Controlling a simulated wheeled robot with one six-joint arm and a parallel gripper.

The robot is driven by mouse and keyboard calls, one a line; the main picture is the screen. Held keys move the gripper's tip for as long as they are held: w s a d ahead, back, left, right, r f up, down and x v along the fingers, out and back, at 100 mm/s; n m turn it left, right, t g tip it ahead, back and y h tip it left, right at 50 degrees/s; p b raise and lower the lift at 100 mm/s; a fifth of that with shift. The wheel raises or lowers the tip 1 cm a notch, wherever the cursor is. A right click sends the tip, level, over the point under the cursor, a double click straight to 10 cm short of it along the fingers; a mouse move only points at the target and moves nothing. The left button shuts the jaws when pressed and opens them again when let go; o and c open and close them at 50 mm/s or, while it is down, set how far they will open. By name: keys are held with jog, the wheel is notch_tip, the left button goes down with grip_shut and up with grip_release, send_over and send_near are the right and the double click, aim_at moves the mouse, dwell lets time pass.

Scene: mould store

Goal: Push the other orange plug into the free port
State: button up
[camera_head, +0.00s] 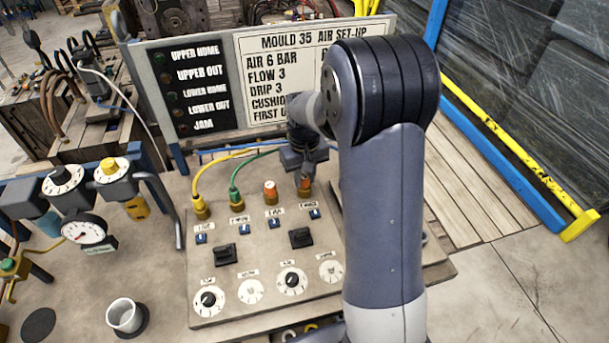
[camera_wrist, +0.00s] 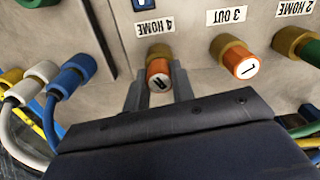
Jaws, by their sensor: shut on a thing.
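My gripper (camera_head: 305,174) is at the back right of the port row on the sloping panel. In the wrist view its two fingers (camera_wrist: 159,90) are shut on an orange plug (camera_wrist: 158,73) with an R on its end. This plug is lined up with the brass port (camera_wrist: 159,50) labelled 4 HOME and meets its collar. How deep it sits cannot be told. The other orange plug (camera_wrist: 241,63), marked L, sits in the port labelled 3 OUT and also shows in the head view (camera_head: 270,190). My gripper partly hides the held plug in the head view.
A yellow hose (camera_head: 200,205) and a green hose (camera_head: 235,197) are fitted left of the orange plugs. The set-up sign (camera_head: 285,65) stands close behind. Black switches (camera_head: 224,255) and white dials (camera_head: 250,291) lie in front. A white cup (camera_head: 125,314) stands left.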

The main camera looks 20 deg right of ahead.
jog(key=shift+f, duration=0.25)
grip_shut()
jog(key=o, duration=1.5)
grip_release()
jog(key=shift+c, duration=0.2)
jog(key=shift+r, duration=0.2)
jog(key=shift+r+p, duration=2.75)
jog(key=shift+r, duration=0.9)
jog(key=shift+f, duration=0.15)
notch_tip(320, 180, down, 7)
jog(key=b, duration=0.5)
jog(key=shift+f+b, duration=0.1)
jog(key=shift+b, duration=0.2)
